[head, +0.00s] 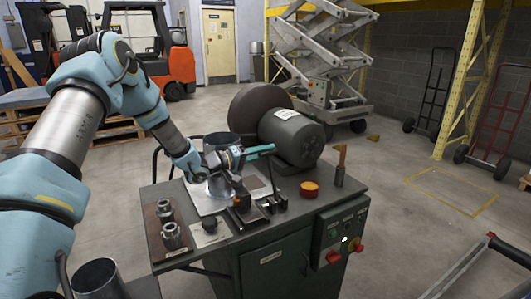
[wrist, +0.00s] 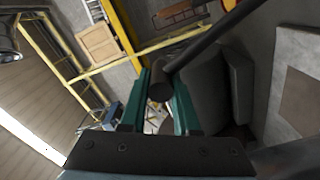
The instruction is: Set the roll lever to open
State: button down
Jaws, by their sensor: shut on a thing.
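My gripper (head: 262,153) reaches over the machine cabinet from the left in the head view, its teal fingers pointing right. In the wrist view, the two teal fingers of my gripper (wrist: 160,85) stand on either side of a dark round knob (wrist: 160,92). A dark rod (wrist: 208,42) runs from the knob to the upper right, so this looks like the roll lever. My gripper is shut on the knob. In the head view the gripped part is not clearly visible, and the lever's setting cannot be read.
A control box (head: 342,236) with a red knob hangs at the front right.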

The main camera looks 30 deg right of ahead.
jog(key=c, duration=1)
grip_release()
jog(key=shift+s+f, duration=0.25)
jog(key=shift+f, duration=0.3)
jog(key=o, duration=0.3)
jog(key=shift+w+r, duration=0.1)
jog(key=shift+r, duration=0.1)
jog(key=shift+o, duration=0.4)
jog(key=shift+r, duration=0.2)
jog(key=shift+w, duration=0.1)
jog(key=a+b, duration=0.1)
jog(key=a, duration=0.2)
jog(key=a+b, duration=0.1)
jog(key=a, duration=0.6)
jog(key=shift+w+a+b, duration=0.3)
jog(key=shift+a+b, duration=0.1)
